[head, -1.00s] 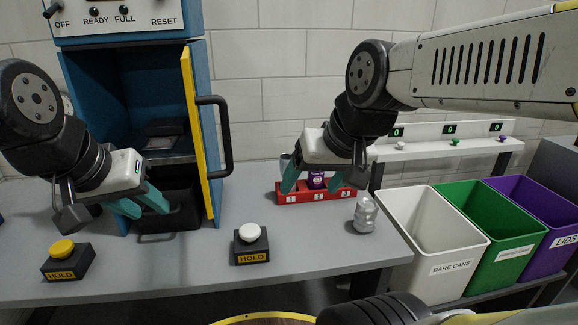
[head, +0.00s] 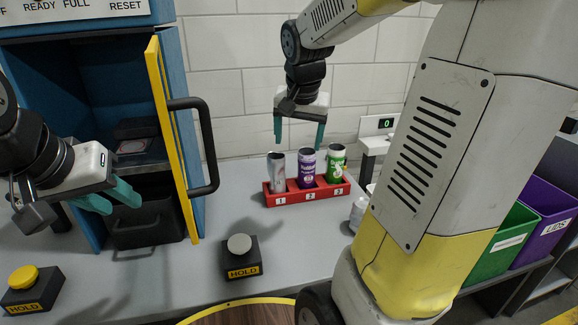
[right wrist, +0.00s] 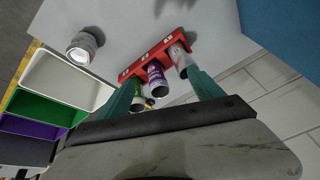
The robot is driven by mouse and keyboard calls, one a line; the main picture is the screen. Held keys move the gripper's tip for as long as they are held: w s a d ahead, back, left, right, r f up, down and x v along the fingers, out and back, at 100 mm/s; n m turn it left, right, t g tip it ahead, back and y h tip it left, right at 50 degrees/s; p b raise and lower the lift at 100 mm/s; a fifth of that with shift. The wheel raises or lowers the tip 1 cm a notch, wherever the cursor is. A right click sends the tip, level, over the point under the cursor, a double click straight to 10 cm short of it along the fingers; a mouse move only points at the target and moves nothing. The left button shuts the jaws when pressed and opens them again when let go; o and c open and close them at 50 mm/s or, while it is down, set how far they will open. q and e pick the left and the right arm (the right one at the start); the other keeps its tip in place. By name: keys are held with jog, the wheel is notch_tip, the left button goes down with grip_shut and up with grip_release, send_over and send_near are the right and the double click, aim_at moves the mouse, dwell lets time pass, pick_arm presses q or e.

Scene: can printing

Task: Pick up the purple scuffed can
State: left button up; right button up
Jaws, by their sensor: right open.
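The purple scuffed can (head: 306,168) stands upright in the middle slot, marked 2, of the red rack (head: 284,199). My right gripper (head: 299,140) is open and empty, above and behind the rack. In the right wrist view the purple can (right wrist: 158,82) shows between the open fingers (right wrist: 166,92), apart from them. My left gripper (head: 112,205) hangs at the left in front of the blue machine, its fingers apart with nothing visible between them.
A yellow-edged door (head: 172,140) stands open on the machine. Two HOLD buttons (head: 241,257) (head: 33,288) sit near the front. Green (head: 505,245) and purple (head: 550,215) bins are at right.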

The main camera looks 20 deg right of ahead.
jog(key=w+d+f+m, duration=0.1)
jog(key=w+d+f, duration=0.1)
jog(key=w+f, duration=0.2)
jog(key=w+d+f+m+g+h, duration=0.1)
jog(key=w+d+f, duration=0.2)
jog(key=w+f, duration=0.2)
jog(key=w+d+f+m+h, duration=0.1)
jog(key=w+d+f+m, duration=0.1)
jog(key=w+d+f, duration=0.1)
jog(key=shift+w+d+f+g, duration=0.15)
jog(key=shift+w+f, duration=0.25)
jog(key=shift+f, duration=0.25)
jog(key=shift+w+d+f+g, duration=0.15)
jog(key=shift+w+f, duration=0.25)
jog(key=shift+f, duration=0.2)
jog(key=shift+a, duration=0.1)
jog(key=c, duration=1.4)
jog(key=shift+r, duration=0.1)
